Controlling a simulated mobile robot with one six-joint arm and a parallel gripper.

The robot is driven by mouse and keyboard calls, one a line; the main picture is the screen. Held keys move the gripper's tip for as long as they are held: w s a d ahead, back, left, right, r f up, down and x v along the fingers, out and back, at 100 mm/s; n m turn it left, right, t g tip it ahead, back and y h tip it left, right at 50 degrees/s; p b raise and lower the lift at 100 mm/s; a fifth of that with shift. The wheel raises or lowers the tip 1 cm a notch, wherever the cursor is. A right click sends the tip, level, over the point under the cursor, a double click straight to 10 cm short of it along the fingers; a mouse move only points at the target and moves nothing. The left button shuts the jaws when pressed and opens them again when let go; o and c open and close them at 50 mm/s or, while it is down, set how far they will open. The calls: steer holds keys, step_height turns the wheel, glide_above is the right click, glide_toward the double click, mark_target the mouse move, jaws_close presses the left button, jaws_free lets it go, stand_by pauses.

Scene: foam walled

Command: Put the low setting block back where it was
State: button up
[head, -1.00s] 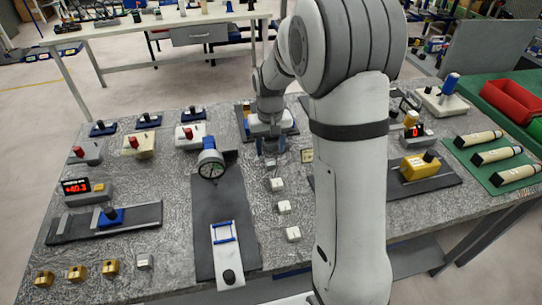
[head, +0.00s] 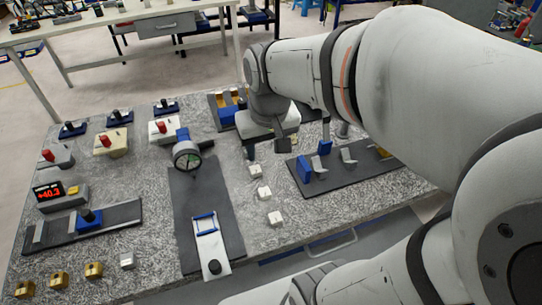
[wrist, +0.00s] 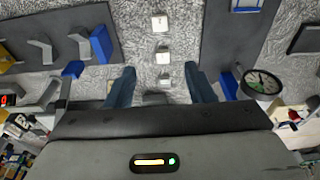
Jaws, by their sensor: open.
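My gripper (head: 288,146) is open over the middle of the stone-patterned bench. In the wrist view my gripper (wrist: 161,88) has its blue fingers spread wide. Small pale blocks stand in a column in front of it: a near one (head: 255,170), a middle one (head: 264,192) and a far one (head: 275,218). In the wrist view they are also seen, at the top (wrist: 159,22), middle (wrist: 162,57) and close to the fingers (wrist: 164,80). A grey shape (wrist: 155,98) lies between the fingers, partly hidden. I cannot tell which block is the low setting block.
A dial gauge (head: 187,156) stands left of the blocks on a dark mat (head: 185,205). A dark board with blue and metal brackets (head: 325,180) lies to the right. A red display (head: 48,190) and brass blocks (head: 58,278) are at left. Bench around the pale blocks is clear.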

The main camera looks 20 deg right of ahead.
steer(key=s+f, duration=0.1)
steer(key=s, duration=0.5)
steer(key=shift+d+t, duration=0.15)
steer(key=shift+t, duration=0.15)
